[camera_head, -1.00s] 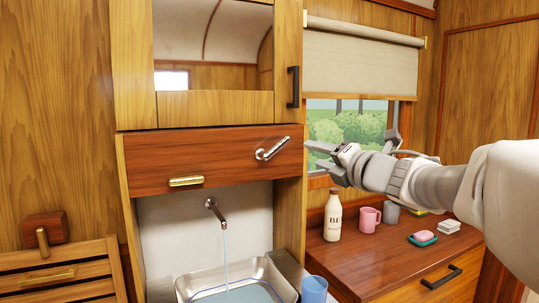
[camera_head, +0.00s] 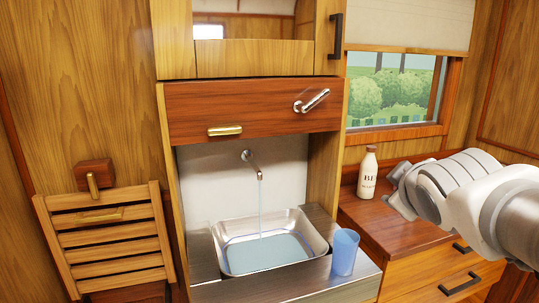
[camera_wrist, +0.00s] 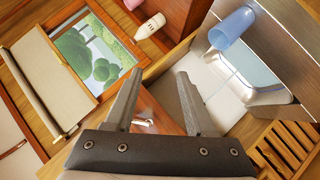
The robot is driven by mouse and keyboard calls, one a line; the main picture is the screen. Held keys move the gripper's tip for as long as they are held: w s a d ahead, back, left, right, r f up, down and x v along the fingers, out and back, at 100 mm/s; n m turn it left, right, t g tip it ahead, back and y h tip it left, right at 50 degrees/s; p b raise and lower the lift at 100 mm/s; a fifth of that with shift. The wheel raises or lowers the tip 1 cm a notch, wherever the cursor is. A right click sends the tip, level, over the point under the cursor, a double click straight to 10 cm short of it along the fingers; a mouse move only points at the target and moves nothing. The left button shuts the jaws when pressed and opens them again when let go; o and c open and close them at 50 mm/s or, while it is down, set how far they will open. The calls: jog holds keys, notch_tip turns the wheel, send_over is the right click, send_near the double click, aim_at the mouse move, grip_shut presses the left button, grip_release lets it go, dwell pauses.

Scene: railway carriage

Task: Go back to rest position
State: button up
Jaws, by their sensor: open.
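My gripper (camera_wrist: 160,74) is open and empty in the wrist view, its two fingers apart with nothing between their tips. In the head view my arm comes in from the right, in front of the wooden counter; its end hides part of the counter, and the fingers cannot be made out clearly there. The metal lever (camera_head: 312,101) on the red-brown panel is clear of the gripper and slants up to the right. Water runs from the tap (camera_head: 248,156) into the steel basin (camera_head: 321,244).
A blue cup (camera_head: 344,252) stands at the basin's right edge. A white bottle (camera_head: 368,174) stands on the wooden counter (camera_head: 362,212) close to my arm. A folded slatted rack (camera_head: 110,243) hangs at left. The window (camera_head: 392,90) is behind.

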jog(key=s+a+f+m+g+y, duration=0.1)
jog(key=s+a+f+m+g, duration=0.25)
jog(key=s+f, duration=0.35)
jog(key=s+a+f+m+g+y, duration=0.2)
jog(key=s+a+f+m+g, duration=0.15)
jog(key=s+a+f, duration=0.35)
notch_tip(320, 180, up, 16)
jog(key=s+d+p, duration=0.2)
jog(key=p, duration=1.3)
jog(key=shift+r, duration=0.15)
jog(key=shift+o, duration=0.2)
jog(key=shift+s, duration=0.1)
